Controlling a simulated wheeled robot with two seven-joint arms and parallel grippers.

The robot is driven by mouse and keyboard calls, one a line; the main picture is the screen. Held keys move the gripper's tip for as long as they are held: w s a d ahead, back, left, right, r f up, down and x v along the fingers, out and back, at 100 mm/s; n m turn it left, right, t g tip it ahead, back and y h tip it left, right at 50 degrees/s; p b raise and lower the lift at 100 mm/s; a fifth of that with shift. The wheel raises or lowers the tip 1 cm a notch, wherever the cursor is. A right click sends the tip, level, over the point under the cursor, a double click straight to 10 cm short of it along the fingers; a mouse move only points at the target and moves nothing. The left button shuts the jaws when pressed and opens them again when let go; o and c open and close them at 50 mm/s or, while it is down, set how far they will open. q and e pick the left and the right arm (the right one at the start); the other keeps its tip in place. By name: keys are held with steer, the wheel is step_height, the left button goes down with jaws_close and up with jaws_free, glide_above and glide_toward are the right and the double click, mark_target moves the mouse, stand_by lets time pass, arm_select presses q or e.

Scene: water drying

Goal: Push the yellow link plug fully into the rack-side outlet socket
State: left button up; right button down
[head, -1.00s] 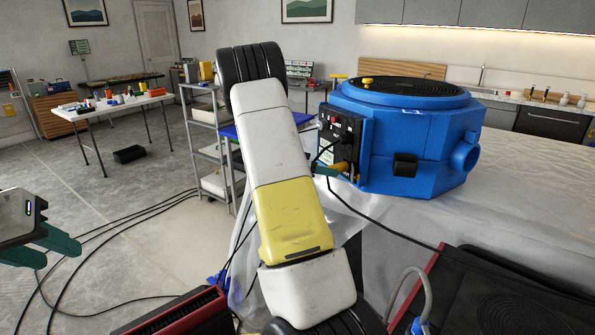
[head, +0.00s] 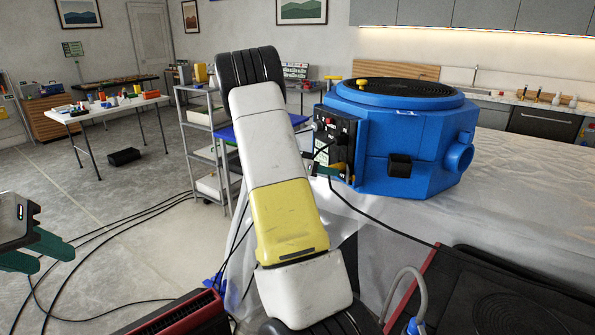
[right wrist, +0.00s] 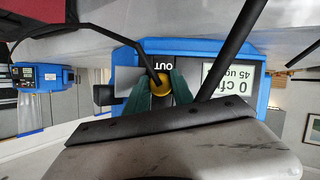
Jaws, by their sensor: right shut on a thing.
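The yellow link plug (right wrist: 160,83) shows in the right wrist view between the green fingers of my right gripper (right wrist: 161,91), which is shut on it. The plug is right against the panel of the blue machine (head: 408,140), just by an upside-down "OUT" label. A dark cable runs from the plug. The fingers hide the socket, so how deep the plug sits cannot be told. In the head view, a green fingertip of my right gripper (head: 325,170) shows at the machine's panel. My left gripper (head: 38,256) is open and empty at the left edge.
The blue machine stands on a sheet-covered table (head: 500,200). Black cables hang from its panel and cross the floor. Dark red-edged units (head: 490,290) are in the foreground. A grey shelf rack (head: 200,150) stands behind my right arm. Open floor lies to the left.

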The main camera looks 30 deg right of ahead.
steer(key=shift+d, duration=1.1)
steer(key=c, duration=1)
jaws_free()
steer(key=v, duration=0.8)
steer(key=shift+w+f, duration=0.1)
